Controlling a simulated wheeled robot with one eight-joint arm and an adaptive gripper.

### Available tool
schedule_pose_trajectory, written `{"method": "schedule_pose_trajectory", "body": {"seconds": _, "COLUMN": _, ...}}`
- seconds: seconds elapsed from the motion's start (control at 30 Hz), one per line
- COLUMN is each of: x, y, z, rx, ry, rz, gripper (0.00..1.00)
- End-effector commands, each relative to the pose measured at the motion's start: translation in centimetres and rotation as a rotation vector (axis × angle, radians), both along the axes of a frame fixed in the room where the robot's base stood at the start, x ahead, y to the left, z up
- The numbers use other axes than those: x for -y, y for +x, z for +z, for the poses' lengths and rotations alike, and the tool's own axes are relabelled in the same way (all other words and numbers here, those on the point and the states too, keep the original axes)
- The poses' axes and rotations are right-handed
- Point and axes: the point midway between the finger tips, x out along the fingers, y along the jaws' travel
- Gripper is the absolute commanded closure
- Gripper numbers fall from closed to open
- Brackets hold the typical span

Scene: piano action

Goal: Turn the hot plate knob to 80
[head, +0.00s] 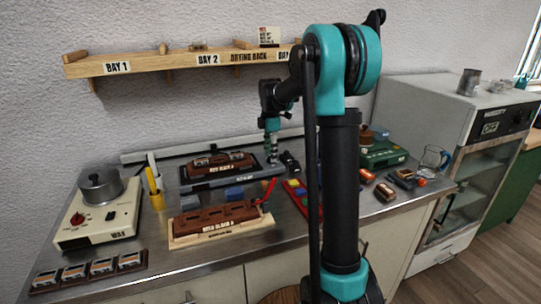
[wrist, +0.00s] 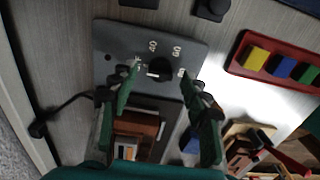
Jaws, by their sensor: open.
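The hot plate (wrist: 112,42) is a dark grey slab. In the wrist view it carries a round black knob (wrist: 160,70) with white figures around it; 40 and 60 are readable, and the figure by the right finger is partly covered. A white mark shows at the knob's left side. My gripper (wrist: 160,76) is open, its green fingers on either side of the knob; I cannot tell whether they touch it. In the head view the hot plate (head: 203,184) lies at the back of the bench under a brown block, with my gripper (head: 272,158) above its right end.
A red tray (wrist: 235,67) of coloured blocks lies beside the hot plate. In the head view, another brown mold block (head: 215,216) stands in front. A cream appliance (head: 95,228) with a pot and red knob is at left.

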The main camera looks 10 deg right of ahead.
Motion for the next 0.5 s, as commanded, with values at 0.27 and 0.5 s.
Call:
{"method": "schedule_pose_trajectory", "body": {"seconds": 0.27, "x": 0.0, "y": -0.03, "z": -1.09, "rx": 0.0, "ry": 0.0, "rz": 0.0, "gripper": 0.53}}
{"method": "schedule_pose_trajectory", "body": {"seconds": 0.5, "x": 0.0, "y": -0.02, "z": -1.07, "rx": 0.0, "ry": 0.0, "rz": 0.0, "gripper": 0.61}}
